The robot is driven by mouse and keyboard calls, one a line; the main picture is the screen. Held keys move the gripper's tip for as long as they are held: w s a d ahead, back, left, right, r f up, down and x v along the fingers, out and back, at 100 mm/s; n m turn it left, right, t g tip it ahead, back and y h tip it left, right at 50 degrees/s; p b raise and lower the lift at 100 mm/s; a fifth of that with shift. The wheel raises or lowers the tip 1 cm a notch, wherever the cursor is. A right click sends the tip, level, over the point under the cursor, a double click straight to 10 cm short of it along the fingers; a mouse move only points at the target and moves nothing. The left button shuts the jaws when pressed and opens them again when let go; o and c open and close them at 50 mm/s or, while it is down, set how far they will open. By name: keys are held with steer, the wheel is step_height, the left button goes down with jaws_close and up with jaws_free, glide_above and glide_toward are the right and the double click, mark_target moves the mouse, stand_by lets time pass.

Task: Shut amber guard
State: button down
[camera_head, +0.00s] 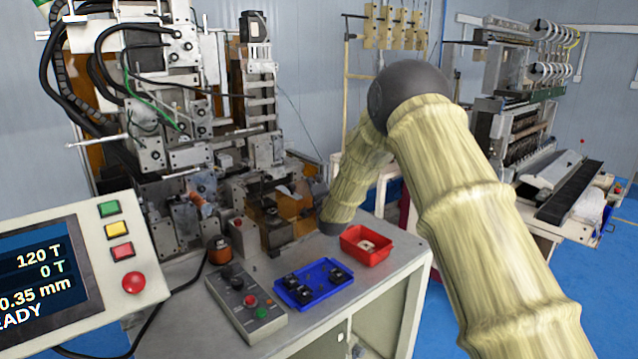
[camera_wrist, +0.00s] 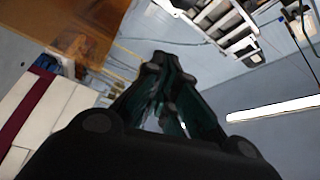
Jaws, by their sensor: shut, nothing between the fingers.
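The amber guard (camera_head: 295,204) is a translucent orange-brown panel at the front right of the winding machine, just left of my arm's far end. An amber panel (camera_wrist: 82,28), seemingly the same guard, fills the upper left of the wrist view. My gripper (camera_wrist: 168,62) shows dark in the middle of the wrist view, its fingers shut with nothing between them. The amber panel lies to its left in that view; I cannot tell whether they touch. In the head view my gripper is not clearly visible, and my arm covers the space right of the guard.
A blue tray (camera_head: 314,296) with small dark parts, a red bin (camera_head: 352,257) and a grey button box (camera_head: 262,318) stand on the white bench (camera_head: 350,310) below the guard. A control panel (camera_head: 90,262) stands front left. Another machine (camera_head: 545,130) is at right.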

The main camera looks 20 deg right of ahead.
mark_target(305, 195)
steer(key=w, duration=0.2)
steer(key=shift+w+d+f+p, duration=0.1)
steer(key=shift+w+d+p, duration=0.1)
steer(key=shift+w+p, duration=0.2)
steer(key=shift+a, duration=0.15)
steer(key=shift+s+a+r+p, duration=0.3)
steer(key=shift+s+a+p, duration=0.35)
steer(key=shift+a, duration=0.1)
steer(key=shift+w+a+f+p, duration=0.25)
steer(key=shift+a+f+p, duration=0.05)
steer(key=shift+a+f, duration=0.5)
steer(key=shift+a, duration=0.05)
steer(key=shift+s+r, duration=0.2)
steer(key=shift+s, duration=0.05)
steer(key=shift+w+a+f, duration=0.1)
steer(key=shift+f, duration=0.1)
